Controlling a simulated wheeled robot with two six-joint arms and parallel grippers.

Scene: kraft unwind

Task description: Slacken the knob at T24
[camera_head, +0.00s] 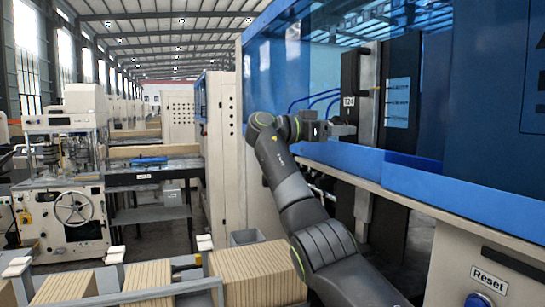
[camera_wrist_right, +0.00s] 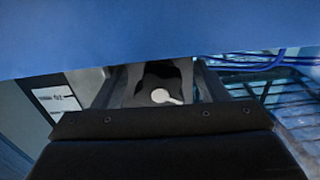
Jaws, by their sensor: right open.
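The T24 label (camera_head: 349,101) is on a dark upright panel inside the blue-framed machine. My right gripper (camera_head: 345,130) reaches in just below that label, and the knob is not clear in the head view. In the right wrist view a small pale knob with a short lever (camera_wrist_right: 161,96) shows beyond the dark gripper body. It appears between the two fingers of my right gripper (camera_wrist_right: 158,82), which is open. I cannot tell whether the fingers touch it. My left gripper is not in view.
A blue ledge (camera_head: 340,157) runs below my right gripper. A blue panel (camera_wrist_right: 150,35) fills the top of the wrist view, with blue hoses (camera_wrist_right: 245,63) at right. A Reset button (camera_head: 478,300) is at lower right. Stacked brown boards (camera_head: 255,272) stand at the front.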

